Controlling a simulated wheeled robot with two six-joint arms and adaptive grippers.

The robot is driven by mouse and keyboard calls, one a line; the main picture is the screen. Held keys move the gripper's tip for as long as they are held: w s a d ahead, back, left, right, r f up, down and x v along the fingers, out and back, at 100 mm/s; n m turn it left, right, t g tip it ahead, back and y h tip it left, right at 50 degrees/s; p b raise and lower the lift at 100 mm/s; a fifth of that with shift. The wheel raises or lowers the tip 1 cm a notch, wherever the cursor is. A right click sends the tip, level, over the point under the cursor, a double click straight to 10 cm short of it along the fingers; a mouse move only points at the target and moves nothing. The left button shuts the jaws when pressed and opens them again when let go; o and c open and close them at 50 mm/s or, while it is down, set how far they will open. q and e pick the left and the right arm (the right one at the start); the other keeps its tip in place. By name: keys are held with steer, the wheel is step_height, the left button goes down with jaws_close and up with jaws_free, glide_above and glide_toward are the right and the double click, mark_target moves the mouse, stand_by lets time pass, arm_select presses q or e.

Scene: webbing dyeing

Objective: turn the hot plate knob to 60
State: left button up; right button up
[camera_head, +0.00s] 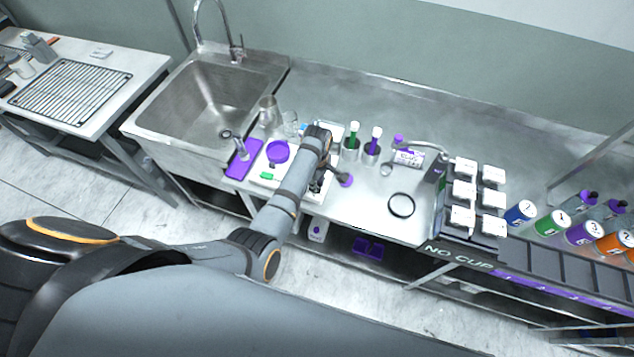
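A white hot plate (262,183) stands on the steel counter right of the sink, with a small green patch on its front. My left arm crosses over it from the lower left and covers its right part. My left gripper (328,179) is at the hot plate's right side, dark and small in the picture. Whether its fingers are open or touch anything cannot be told. The knob cannot be made out; it may be hidden behind my arm. A purple round piece (346,181) shows just right of the gripper. My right gripper is not in view.
A purple bowl (278,152) and a purple tray (243,160) are near the hot plate, beside the sink (205,105). A black ring (401,205) lies right, before white boxes (463,193).

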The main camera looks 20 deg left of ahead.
arm_select(q)
jaws_close()
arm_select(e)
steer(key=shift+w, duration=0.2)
arm_select(q)
steer(key=shift+m, duration=0.4)
steer(key=m, duration=0.5)
steer(key=shift+m, duration=0.3)
steer(key=m, duration=0.5)
steer(key=shift+a, duration=0.1)
steer(key=m, duration=0.6)
steer(key=shift+m, duration=0.3)
steer(key=m, duration=0.5)
steer(key=shift+r+m, duration=0.1)
steer(key=shift+m, duration=0.3)
